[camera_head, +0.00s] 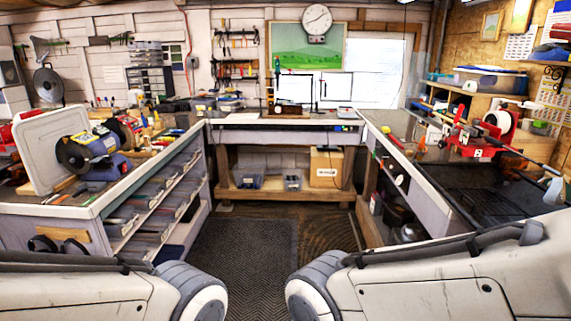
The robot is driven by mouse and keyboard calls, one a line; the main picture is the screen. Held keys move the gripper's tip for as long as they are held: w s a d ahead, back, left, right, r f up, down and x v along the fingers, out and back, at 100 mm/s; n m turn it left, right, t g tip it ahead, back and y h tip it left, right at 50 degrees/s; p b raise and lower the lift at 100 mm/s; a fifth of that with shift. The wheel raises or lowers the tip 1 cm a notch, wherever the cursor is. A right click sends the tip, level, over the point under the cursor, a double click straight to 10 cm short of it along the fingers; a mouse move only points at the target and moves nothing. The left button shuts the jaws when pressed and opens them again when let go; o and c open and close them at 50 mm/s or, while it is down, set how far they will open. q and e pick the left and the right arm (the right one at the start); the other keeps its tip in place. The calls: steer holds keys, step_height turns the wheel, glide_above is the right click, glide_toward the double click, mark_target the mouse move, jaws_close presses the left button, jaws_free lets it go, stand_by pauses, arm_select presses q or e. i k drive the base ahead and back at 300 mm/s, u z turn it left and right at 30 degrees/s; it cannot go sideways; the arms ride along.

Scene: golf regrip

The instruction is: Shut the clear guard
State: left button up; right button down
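I cannot clearly make out a clear guard in the head view. A blue bench machine with a dark round wheel (72,155) stands on the left bench, in front of an upright white panel (45,150). A red clamp-like fixture (465,137) stands on the right bench, with a long thin shaft running through it. Whether a clear guard belongs to either one is too small to tell. My two arms show only as pale links at the bottom left and bottom right. Both grippers are out of view.
The left bench (95,208) has open shelves of trays below. The right bench (440,195) has a dark top. A back bench (285,118) with a cardboard box (326,167) under it closes the far end. The dark floor mat (245,255) between the benches is clear.

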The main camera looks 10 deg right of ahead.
mark_target(414, 57)
steer(key=u, duration=0.2)
steer(key=i, duration=2.05)
steer(key=z, duration=0.3)
steer(key=i, duration=2)
steer(key=z, duration=1.4)
steer(key=i, duration=1.4)
steer(key=z, duration=0.6)
